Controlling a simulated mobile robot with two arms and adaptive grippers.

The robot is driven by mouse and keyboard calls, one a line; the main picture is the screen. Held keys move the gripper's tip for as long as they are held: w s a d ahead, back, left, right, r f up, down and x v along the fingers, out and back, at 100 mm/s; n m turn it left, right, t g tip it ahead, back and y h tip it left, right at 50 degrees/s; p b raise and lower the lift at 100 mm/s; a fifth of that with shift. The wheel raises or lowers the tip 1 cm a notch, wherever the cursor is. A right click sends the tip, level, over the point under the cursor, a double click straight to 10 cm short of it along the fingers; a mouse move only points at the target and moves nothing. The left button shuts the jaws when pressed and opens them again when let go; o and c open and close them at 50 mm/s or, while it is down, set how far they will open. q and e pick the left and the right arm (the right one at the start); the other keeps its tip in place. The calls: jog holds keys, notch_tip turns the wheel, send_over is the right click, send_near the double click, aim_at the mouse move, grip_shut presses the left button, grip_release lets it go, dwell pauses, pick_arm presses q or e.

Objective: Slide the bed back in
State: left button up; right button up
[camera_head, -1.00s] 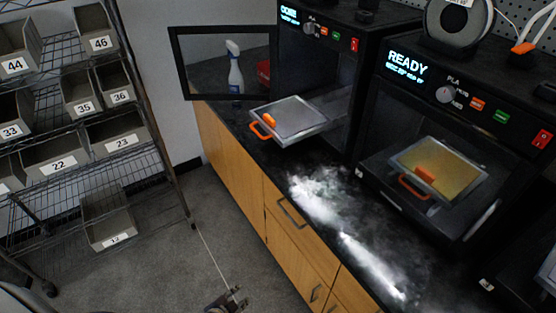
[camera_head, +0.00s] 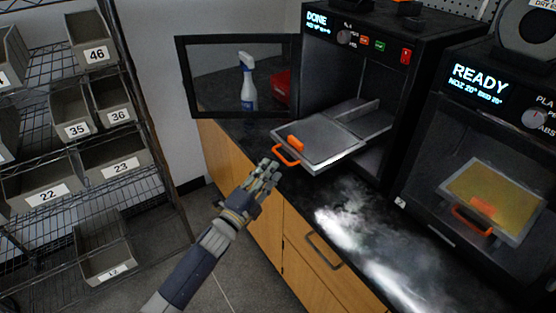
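The bed (camera_head: 322,138) is a grey plate with an orange handle (camera_head: 286,155) at its front left. It sticks out of the left printer (camera_head: 345,75), whose screen reads DONE, and overhangs the black counter. Part of its carrier shows inside the chamber. The printer's dark-framed door (camera_head: 184,80) stands swung open to the left. My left gripper (camera_head: 268,172) is just below and left of the orange handle, apart from it, fingers pointing up toward it. Its fingers look parted and empty. My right gripper is out of view.
A second printer (camera_head: 484,75) reading READY stands at right with a yellowish bed (camera_head: 492,195) and orange handle. A whitish powdery patch (camera_head: 350,225) lies on the counter (camera_head: 420,250). A spray bottle (camera_head: 248,82) shows through the door. A wire shelf with grey bins (camera_head: 105,245) is at left.

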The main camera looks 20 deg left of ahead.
pick_arm(q)
jog(key=x, duration=0.5)
jog(key=shift+w, duration=0.25)
grip_shut()
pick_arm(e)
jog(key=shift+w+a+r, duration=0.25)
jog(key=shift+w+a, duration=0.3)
